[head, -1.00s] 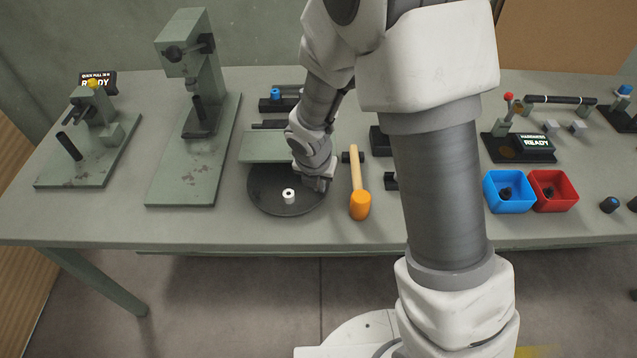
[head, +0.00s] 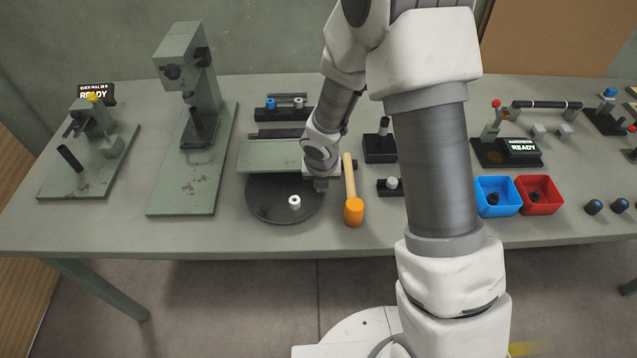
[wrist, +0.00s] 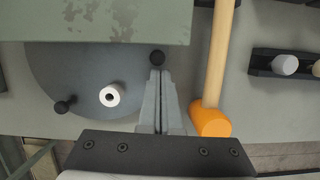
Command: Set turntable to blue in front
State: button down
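The turntable is a dark round disc (head: 265,204), its rear part hidden under a flat grey-green cover (head: 270,157). A white hollow cylinder (head: 294,202) stands on its exposed front half; it also shows in the wrist view (wrist: 110,96). No blue piece shows on the exposed part. The wrist view shows one black knob (wrist: 64,104) at the disc's left and another black knob (wrist: 157,57) by the cover edge. My gripper (wrist: 160,75) has its fingers together with nothing visible between them, tips just short of that second knob; contact is unclear. The head view shows my gripper (head: 320,184) at the disc's right edge.
An orange-headed mallet (head: 354,211) lies close right of my gripper. A black rack (head: 285,112) behind the cover holds a blue and a white piece. A grey-green press (head: 190,120) stands left. Blue (head: 497,196) and red (head: 538,195) bins stand right.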

jog(key=shift+w+r+p, duration=0.1)
jog(key=shift+w+p, duration=0.25)
jog(key=shift+w, duration=0.55)
jog(key=shift+s, duration=0.15)
